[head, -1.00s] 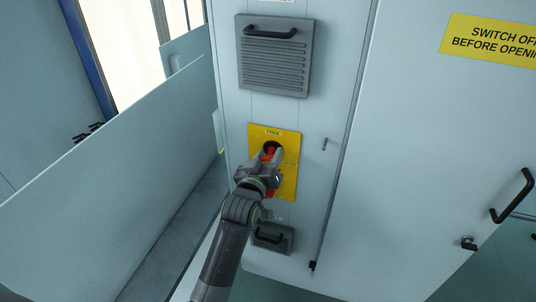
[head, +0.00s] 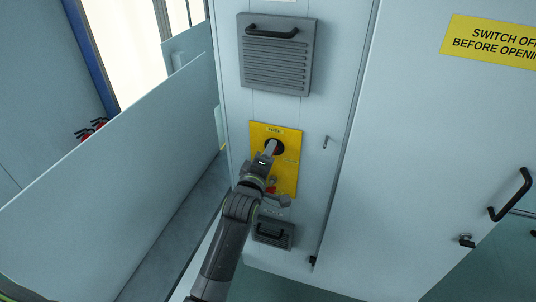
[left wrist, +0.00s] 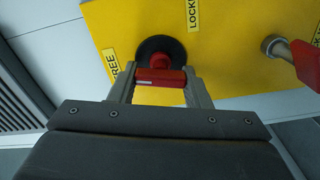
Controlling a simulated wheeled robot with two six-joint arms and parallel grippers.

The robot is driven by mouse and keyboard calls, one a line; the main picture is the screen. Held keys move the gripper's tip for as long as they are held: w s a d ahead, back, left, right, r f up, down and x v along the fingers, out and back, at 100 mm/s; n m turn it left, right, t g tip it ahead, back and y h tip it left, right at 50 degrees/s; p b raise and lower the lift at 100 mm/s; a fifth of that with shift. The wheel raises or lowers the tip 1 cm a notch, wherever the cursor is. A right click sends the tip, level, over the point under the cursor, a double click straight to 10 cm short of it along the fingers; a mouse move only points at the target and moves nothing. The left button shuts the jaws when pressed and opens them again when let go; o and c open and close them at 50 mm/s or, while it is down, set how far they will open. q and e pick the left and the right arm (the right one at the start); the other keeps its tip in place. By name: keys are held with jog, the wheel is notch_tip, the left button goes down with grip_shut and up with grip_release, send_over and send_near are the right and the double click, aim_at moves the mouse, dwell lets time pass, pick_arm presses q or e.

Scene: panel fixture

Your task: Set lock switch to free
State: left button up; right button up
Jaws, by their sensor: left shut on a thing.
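The lock switch has a red handle (left wrist: 160,77) on a round black base (left wrist: 161,52), which also shows in the head view (head: 274,146). It is mounted on a yellow plate (head: 287,180). My left gripper (head: 268,150) reaches the switch and is shut on the red handle, with one finger at each end in the left wrist view (left wrist: 160,88). The handle's white-marked end lies toward the side of the FREE label (left wrist: 111,65). The LOCKED label (left wrist: 193,14) is at the top of that view. My right gripper is not in view.
A red lever (left wrist: 305,64) on a metal stem sits on the same plate, below the switch in the head view. A grey louvred cover (head: 275,60) is above, and a smaller handled cover (head: 273,233) below. A closed door (head: 430,150) is to the right.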

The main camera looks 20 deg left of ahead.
pick_arm(q)
jog(key=shift+r+n, duration=0.1)
jog(key=shift+n, duration=1.5)
jog(key=o, duration=1)
jog(key=shift+w+d, duration=0.1)
jog(key=shift+w, duration=0.05)
